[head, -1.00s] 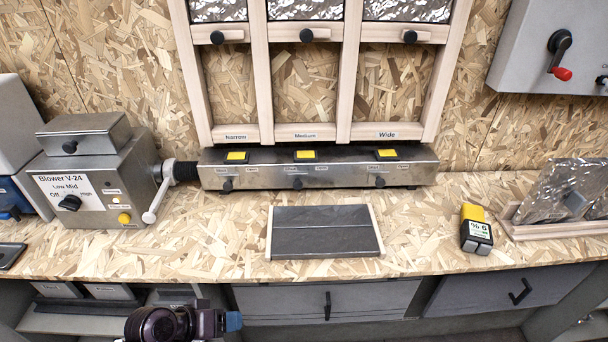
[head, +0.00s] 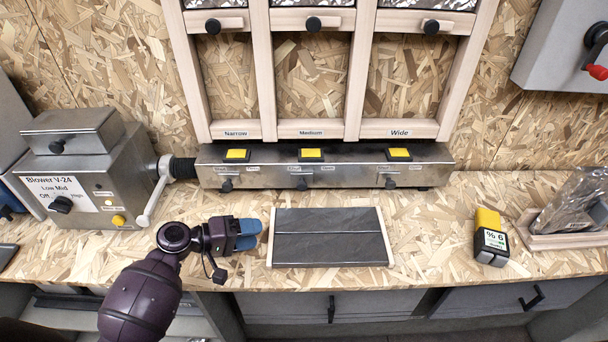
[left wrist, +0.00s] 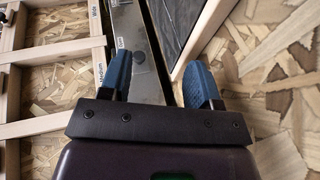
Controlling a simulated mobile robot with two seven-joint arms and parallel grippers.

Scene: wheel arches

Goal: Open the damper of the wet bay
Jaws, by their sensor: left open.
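A steel manifold (head: 350,174) lies under three framed bays marked Narrow, Medium and Wide. Its front has three black damper knobs: under Narrow (head: 226,186), Medium (head: 302,184) and Wide (head: 390,182). Each knob is near the left of its two small labels, which are hard to read. My left gripper (head: 248,234) is open and empty over the bench, front-left of the manifold and left of a dark panel. In the left wrist view the manifold (left wrist: 143,62) shows between the open fingers. Nothing visible marks which bay is wet. My right gripper is not in view.
The blower box (head: 90,190) with a pale lever (head: 152,203) stands left. The dark panel (head: 330,250) in a wooden frame lies on the bench. A yellow-black meter (head: 490,238) and a wooden stand (head: 560,238) are right. Bench between manifold and panel is clear.

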